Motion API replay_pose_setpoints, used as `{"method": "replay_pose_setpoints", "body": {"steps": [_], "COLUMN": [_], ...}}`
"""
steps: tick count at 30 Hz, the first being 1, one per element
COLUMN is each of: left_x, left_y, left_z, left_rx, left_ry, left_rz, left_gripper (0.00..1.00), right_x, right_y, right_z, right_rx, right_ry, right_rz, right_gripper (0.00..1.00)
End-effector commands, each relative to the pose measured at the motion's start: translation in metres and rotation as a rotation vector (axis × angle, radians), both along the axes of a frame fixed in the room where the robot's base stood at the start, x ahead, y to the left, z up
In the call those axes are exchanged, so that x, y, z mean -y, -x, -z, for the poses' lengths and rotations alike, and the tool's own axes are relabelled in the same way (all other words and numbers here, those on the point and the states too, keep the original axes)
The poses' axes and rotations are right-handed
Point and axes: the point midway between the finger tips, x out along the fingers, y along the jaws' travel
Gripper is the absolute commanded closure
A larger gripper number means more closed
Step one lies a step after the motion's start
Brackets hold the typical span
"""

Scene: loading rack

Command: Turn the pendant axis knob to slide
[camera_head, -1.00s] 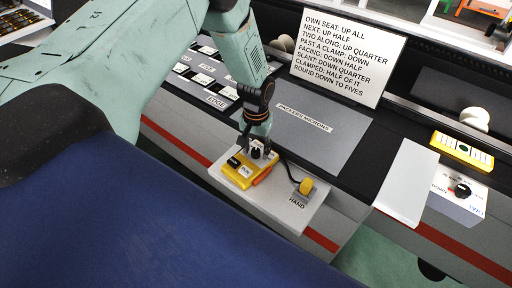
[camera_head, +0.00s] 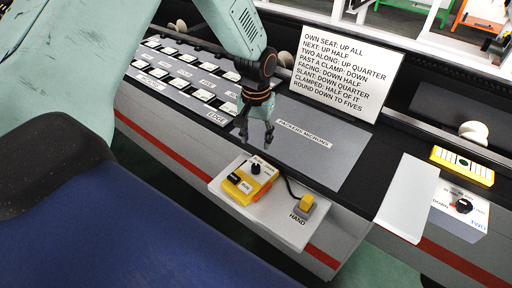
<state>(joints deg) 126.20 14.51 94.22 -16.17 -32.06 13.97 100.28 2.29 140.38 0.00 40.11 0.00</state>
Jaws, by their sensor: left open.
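The yellow pendant (camera_head: 250,183) lies on a white shelf fixed to the front of the rack. Its black axis knob (camera_head: 256,168) stands up at the pendant's far end, uncovered. Black label plates show on the pendant's top, too small to read surely. My left gripper (camera_head: 256,137) hangs above and behind the pendant, over the grey panel's left edge. Its two dark fingers point down, spread apart and empty, clear of the knob. My right gripper is not in view.
A yellow-topped switch marked HAND (camera_head: 306,203) sits on the same shelf (camera_head: 282,229), joined by a black cable. A text sign (camera_head: 345,70) stands behind. A box with a black dial (camera_head: 463,206) is at right. Rows of labelled white pads (camera_head: 203,95) lie at left.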

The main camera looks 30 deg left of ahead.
Motion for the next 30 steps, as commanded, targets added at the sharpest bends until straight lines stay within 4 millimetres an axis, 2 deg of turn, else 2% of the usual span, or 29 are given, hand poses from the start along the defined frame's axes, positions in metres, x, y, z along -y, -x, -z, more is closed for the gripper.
{"method": "replay_pose_setpoints", "body": {"steps": [5, 14, 22, 26, 30], "left_x": [0.0, 0.0, 0.001, 0.001, 0.001], "left_y": [0.001, 0.001, 0.002, 0.002, 0.002], "left_z": [-0.008, -0.007, 0.027, 0.034, 0.044], "left_rx": [-0.002, -0.001, -0.002, -0.002, -0.003], "left_ry": [0.0, 0.0, 0.001, 0.0, 0.0], "left_rz": [0.0, -0.009, -0.301, -0.391, -0.404], "left_gripper": [0.52, 0.52, 0.52, 0.52, 0.52], "right_x": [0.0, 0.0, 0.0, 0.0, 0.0], "right_y": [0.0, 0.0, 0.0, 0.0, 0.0], "right_z": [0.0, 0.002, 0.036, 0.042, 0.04], "right_rx": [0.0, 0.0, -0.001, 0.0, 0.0], "right_ry": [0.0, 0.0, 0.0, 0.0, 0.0], "right_rz": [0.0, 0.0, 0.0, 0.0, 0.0], "right_gripper": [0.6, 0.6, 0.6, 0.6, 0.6]}}
